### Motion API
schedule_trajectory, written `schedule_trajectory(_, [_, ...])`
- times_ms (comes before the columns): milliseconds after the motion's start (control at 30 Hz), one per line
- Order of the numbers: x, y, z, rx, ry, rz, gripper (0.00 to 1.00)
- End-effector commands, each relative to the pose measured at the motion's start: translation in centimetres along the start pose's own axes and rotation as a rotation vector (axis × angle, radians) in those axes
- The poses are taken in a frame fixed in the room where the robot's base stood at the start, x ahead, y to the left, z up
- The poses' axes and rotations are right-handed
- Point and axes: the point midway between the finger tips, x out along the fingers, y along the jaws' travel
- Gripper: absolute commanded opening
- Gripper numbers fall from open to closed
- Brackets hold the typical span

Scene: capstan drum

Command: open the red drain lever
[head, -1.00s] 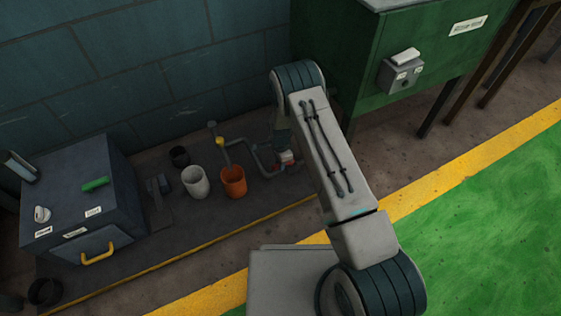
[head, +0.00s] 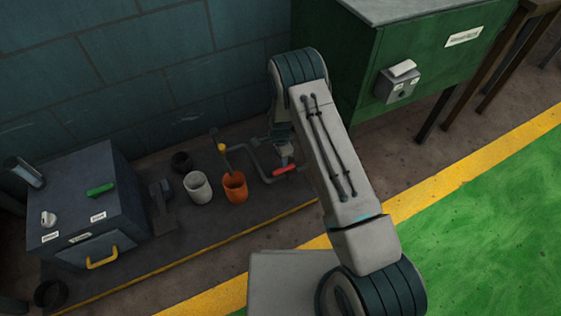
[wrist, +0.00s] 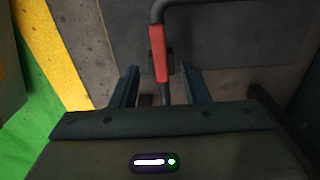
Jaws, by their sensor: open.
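The red drain lever (head: 286,169) shows in the head view on the grey pipework by the wall, just left of my forearm. In the wrist view the red lever (wrist: 159,54) lies lengthwise in line with the gap between my fingers, joined to a dark bent pipe at its top. My gripper (wrist: 160,86) is open, with one finger on each side of the lever's line. I see no clear contact, and the depth between fingers and lever is hard to judge. In the head view my forearm hides part of the gripper.
An orange cup (head: 235,188) and a white cup (head: 198,187) stand left of the lever. A dark box with a yellow handle (head: 102,258) is further left. A green cabinet (head: 430,60) stands close behind my arm at right. The green floor (head: 490,210) is clear.

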Motion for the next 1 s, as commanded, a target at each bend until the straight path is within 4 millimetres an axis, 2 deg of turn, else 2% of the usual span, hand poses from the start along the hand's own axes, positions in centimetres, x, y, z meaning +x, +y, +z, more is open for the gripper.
schedule_trajectory(33, [-1.7,0.0,0.1,-0.001,0.000,-0.001,0.42])
schedule_trajectory(100, [-3.1,-0.1,0.1,-0.001,0.000,-0.002,0.42])
schedule_trajectory(300, [-5.7,0.0,0.1,0.000,0.000,0.001,0.42])
schedule_trajectory(467, [-6.3,0.0,0.1,0.000,0.000,0.000,0.42])
schedule_trajectory(1000, [-6.6,0.0,0.0,-0.002,-0.001,-0.001,0.42])
